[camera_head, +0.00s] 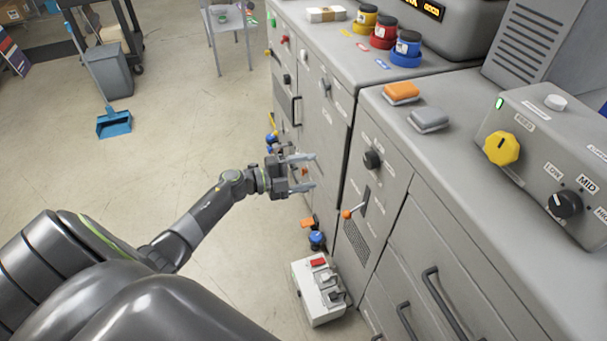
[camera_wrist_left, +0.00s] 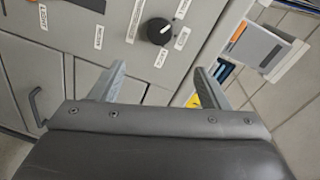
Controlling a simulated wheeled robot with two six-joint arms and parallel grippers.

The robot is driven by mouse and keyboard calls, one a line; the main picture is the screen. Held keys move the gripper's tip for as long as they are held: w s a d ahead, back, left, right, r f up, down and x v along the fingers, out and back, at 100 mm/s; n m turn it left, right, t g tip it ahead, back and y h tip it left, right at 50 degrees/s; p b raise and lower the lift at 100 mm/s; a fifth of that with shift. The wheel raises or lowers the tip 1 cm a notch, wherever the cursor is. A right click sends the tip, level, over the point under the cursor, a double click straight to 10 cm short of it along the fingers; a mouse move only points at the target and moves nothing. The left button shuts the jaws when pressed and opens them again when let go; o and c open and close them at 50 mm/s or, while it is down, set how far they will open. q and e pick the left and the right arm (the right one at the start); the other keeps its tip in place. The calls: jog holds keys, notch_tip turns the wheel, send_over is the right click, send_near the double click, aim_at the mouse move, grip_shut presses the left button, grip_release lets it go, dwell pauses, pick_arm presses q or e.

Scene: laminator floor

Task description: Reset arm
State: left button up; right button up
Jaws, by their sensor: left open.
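My left arm comes in from the left in the head view. Its gripper (camera_head: 303,172) is open and empty, in front of the grey machine cabinet (camera_head: 322,125). In the left wrist view the two fingers of the left gripper (camera_wrist_left: 160,85) are apart with nothing between them. A black knob (camera_wrist_left: 158,31) on a grey panel lies beyond the fingertips. Whether the fingers touch the cabinet cannot be told. My right gripper is in neither view.
An orange-tipped lever (camera_head: 347,213) and a black knob (camera_head: 372,159) stick out of the cabinet front. A white box with switches (camera_head: 320,290) sits low beside it. A blue dustpan (camera_head: 114,123) stands on the floor at left. Open floor (camera_head: 190,110) lies left of the gripper.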

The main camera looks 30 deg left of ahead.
pick_arm(q)
jog(key=shift+s+a, duration=0.15)
jog(key=shift+s, duration=0.05)
dwell(0.4)
jog(key=s+a+f+n+y, duration=0.2)
jog(key=s+f+n+y, duration=0.25)
jog(key=f, duration=0.45)
jog(key=s+a+f+n+y, duration=0.3)
jog(key=s+f+n, duration=0.25)
jog(key=f, duration=0.35)
jog(key=s+a+f+n+y, duration=0.2)
jog(key=s+f+n+y, duration=0.3)
jog(key=f, duration=0.4)
jog(key=s+d+f+n+g, duration=0.2)
jog(key=s+f, duration=0.4)
jog(key=s, duration=0.5)
jog(key=s+d+f+n+g+b, duration=0.1)
jog(key=s+d+f+n+g, duration=0.2)
jog(key=s, duration=0.8)
jog(key=s+d+f+n+g, duration=0.3)
jog(key=s+f+g, duration=0.3)
jog(key=s+f, duration=0.3)
jog(key=s, duration=0.2)
jog(key=shift+s+d+n+g, duration=0.15)
jog(key=shift+s+n+g, duration=0.15)
jog(key=shift+f, duration=0.1)
jog(key=shift+c, duration=0.4)
